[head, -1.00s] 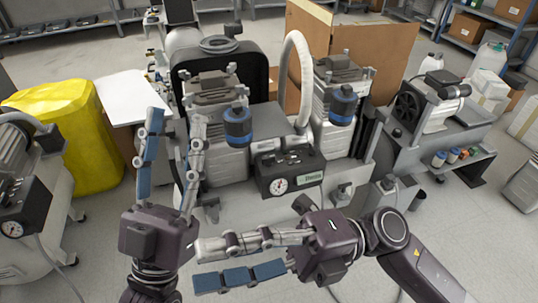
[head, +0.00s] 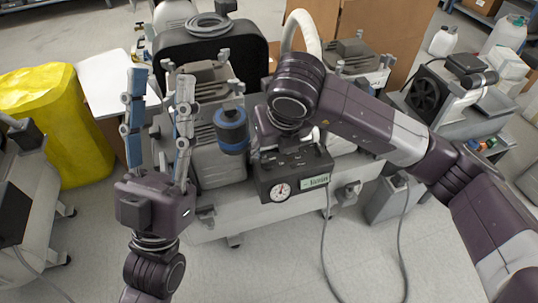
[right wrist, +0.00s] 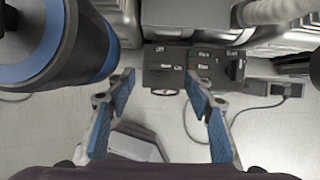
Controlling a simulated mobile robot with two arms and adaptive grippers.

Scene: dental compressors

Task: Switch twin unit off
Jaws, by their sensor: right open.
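The twin unit is a grey compressor with two motor heads (head: 205,85) on a pale tank (head: 255,218). Its black control box (head: 292,176) faces front with a round gauge and a green label. In the right wrist view the control box (right wrist: 193,66) shows small labels and a dark switch-like part (right wrist: 237,68). My left gripper (head: 158,100) is open and empty, upright in front of the unit's left side.
A blue-banded filter (head: 231,130) hangs beside the control box and looms large at the left in the right wrist view (right wrist: 55,50). A yellow bag (head: 60,120) stands left. Another compressor (head: 455,100) stands right.

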